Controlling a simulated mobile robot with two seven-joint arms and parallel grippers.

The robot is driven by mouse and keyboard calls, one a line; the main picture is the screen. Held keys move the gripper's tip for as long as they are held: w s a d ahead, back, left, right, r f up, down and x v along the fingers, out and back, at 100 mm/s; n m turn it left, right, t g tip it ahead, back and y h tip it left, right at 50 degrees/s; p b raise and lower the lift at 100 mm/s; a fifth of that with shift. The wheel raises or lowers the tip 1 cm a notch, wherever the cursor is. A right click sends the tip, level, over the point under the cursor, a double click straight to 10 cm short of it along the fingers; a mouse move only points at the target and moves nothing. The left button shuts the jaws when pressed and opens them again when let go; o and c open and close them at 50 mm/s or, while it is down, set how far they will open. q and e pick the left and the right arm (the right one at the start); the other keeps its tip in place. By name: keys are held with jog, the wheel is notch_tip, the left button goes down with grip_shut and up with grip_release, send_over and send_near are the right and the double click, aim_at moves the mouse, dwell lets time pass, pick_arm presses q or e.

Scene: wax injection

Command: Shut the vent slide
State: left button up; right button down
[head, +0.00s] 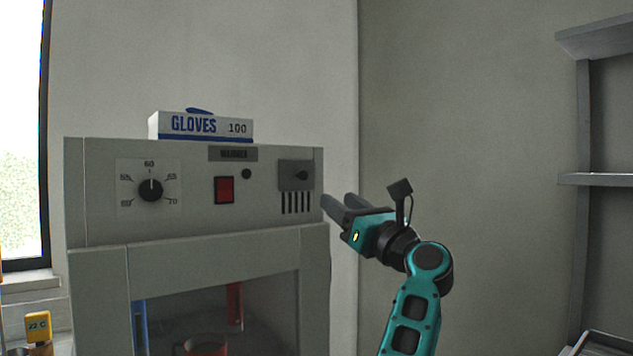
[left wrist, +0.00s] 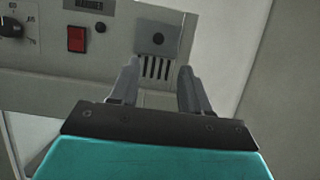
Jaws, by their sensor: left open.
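The vent slide (head: 296,174) is a grey plate with a dark round knob, at the right end of the warmer's front panel. It also shows in the left wrist view (left wrist: 158,40). Below it the dark vertical vent slots (head: 296,203) are uncovered; the slots (left wrist: 157,68) also show between my fingers in the wrist view. My left gripper (head: 337,203) is open and empty. In the head view it is just right of the panel's edge, its fingers pointing towards the panel. In the wrist view the knob is beyond the fingertips, with no contact visible. My right gripper is out of view.
The panel also carries a dial (head: 151,189), a red switch (head: 224,190) and a small black button (head: 246,174). A glove box (head: 200,126) lies on top of the warmer. Shelving (head: 600,180) stands at the far right. The wall area right of the warmer looks clear.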

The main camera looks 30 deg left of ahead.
aim_at(305, 175)
pick_arm(q)
jog(key=p+x, duration=0.1)
jog(key=x, duration=1.1)
jog(key=shift+s+a+r, duration=0.1)
jog(key=shift+s+a, duration=0.05)
jog(key=shift+c, duration=0.2)
grip_shut()
